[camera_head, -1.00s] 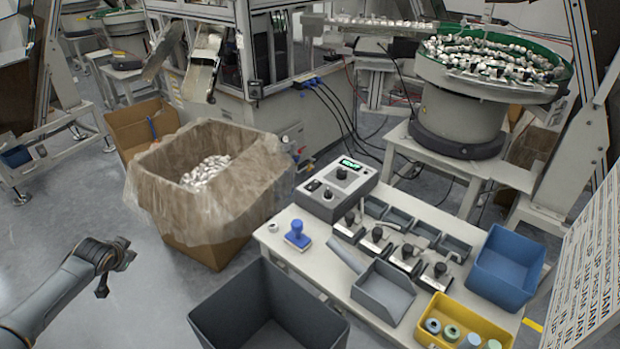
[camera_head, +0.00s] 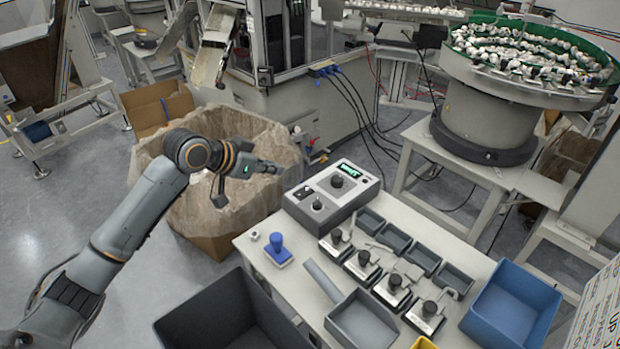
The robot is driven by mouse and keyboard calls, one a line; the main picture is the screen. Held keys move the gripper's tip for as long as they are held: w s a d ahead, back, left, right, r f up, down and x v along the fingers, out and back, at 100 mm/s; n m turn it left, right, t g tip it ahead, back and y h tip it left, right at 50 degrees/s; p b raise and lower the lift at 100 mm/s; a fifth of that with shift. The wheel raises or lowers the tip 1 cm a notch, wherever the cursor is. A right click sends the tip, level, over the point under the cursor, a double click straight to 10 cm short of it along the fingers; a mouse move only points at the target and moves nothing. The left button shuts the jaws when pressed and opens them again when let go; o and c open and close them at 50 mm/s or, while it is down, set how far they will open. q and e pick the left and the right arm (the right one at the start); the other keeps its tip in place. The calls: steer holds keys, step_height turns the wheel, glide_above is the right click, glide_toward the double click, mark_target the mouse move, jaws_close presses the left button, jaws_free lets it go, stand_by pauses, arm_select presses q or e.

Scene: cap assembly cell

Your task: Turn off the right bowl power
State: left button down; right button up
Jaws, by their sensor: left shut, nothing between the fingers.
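A grey control box (camera_head: 332,194) with a lit green display, black knobs and a dark switch at its left stands at the back left of the white table. The right bowl feeder (camera_head: 487,118), a round machine with a green-lined bowl full of small white and dark parts, stands behind on its own stand. My left gripper (camera_head: 277,168) is shut and empty. It is in front of the lined box in the picture, just left of the control box and apart from it. My right gripper is not in view.
The table (camera_head: 262,262) holds a blue-handled stamp (camera_head: 278,250), several small joystick-like tools, grey trays and a blue bin (camera_head: 512,305). A dark grey bin (camera_head: 215,318) stands in front. A plastic-lined cardboard box (camera_head: 170,215) is behind my left arm.

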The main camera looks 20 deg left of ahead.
arm_select(q)
steer(key=p, duration=0.1)
glide_above(308, 186)
steer(key=s+a, duration=0.2)
steer(key=s, duration=0.1)
step_height(308, 186, down, 6)
steer(key=shift+s+d+r, duration=0.15)
steer(key=f, duration=0.2)
steer(key=shift+w+d+f+p, duration=0.15)
steer(key=shift+w+f+p, duration=0.05)
steer(key=shift+f+p, duration=0.15)
steer(key=shift+f, duration=0.8)
steer(key=shift+w, duration=0.1)
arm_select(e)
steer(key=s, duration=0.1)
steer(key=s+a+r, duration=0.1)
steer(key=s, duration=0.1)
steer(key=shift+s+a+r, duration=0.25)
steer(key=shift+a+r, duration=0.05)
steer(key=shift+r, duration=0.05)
arm_select(q)
steer(key=shift+f, duration=0.15)
